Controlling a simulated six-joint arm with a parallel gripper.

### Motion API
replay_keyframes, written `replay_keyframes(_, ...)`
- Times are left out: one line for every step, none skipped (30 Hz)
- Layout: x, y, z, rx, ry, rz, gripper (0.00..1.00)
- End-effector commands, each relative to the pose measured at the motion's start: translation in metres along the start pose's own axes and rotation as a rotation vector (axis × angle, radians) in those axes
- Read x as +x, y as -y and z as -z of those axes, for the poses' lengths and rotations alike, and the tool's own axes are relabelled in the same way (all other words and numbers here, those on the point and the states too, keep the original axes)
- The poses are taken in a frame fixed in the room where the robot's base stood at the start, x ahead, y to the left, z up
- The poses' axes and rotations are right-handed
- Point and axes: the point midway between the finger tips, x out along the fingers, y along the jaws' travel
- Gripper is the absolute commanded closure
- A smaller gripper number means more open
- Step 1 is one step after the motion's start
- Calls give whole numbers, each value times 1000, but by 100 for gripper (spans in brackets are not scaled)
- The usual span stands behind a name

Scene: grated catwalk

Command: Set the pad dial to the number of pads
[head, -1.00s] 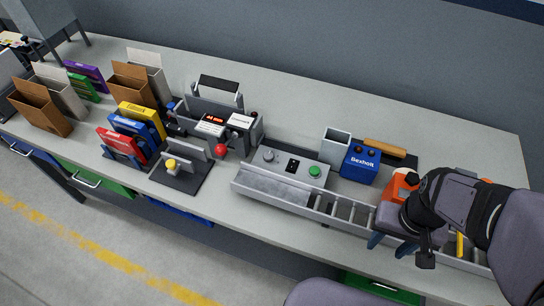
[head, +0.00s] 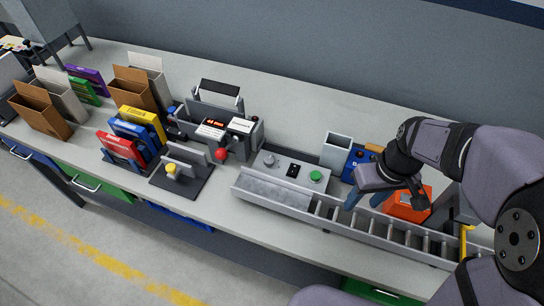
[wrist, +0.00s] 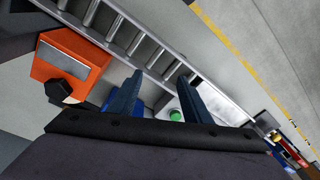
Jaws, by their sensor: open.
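A grey control box stands behind the roller track, with a grey dial knob (head: 269,159) at its left, a small dark panel (head: 292,170) in its middle and a green button (head: 316,175) at its right. I cannot read the dial's setting. My gripper (head: 364,203) is open and empty, above the track to the right of the control box. In the wrist view the green button (wrist: 175,115) shows beside the right finger of my gripper (wrist: 160,78). The dial is not clear there. I cannot make out any pads to count.
The roller track (head: 340,212) runs along the bench front. A blue box (head: 355,163) and a grey open bin (head: 337,148) stand behind it. An orange device (head: 409,206) stands close right of my gripper. A machine with a red knob (head: 221,154) is left.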

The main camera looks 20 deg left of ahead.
Motion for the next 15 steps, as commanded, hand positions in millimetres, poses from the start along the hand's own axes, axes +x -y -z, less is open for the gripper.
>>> replay_keyframes(5, 13, 28, -115, -15, 23, 56)
replay_keyframes(6, 21, 43, -185, -27, 36, 56)
replay_keyframes(8, 32, 63, -277, -43, 54, 56)
replay_keyframes(9, 42, 77, -345, -56, 67, 56)
replay_keyframes(10, 52, 90, -413, -69, 79, 56)
replay_keyframes(12, 65, 107, -500, -88, 95, 56)
replay_keyframes(13, 75, 118, -561, -101, 107, 56)
replay_keyframes(14, 85, 129, -622, -115, 117, 56)
replay_keyframes(16, 98, 142, -696, -134, 130, 56)
replay_keyframes(17, 107, 151, -747, -147, 138, 56)
replay_keyframes(18, 117, 158, -795, -159, 147, 56)
replay_keyframes(19, 127, 167, -851, -174, 156, 56)
replay_keyframes(20, 135, 172, -889, -186, 161, 56)
replay_keyframes(20, 141, 178, -922, -196, 167, 56)
replay_keyframes(21, 148, 183, -960, -207, 171, 56)
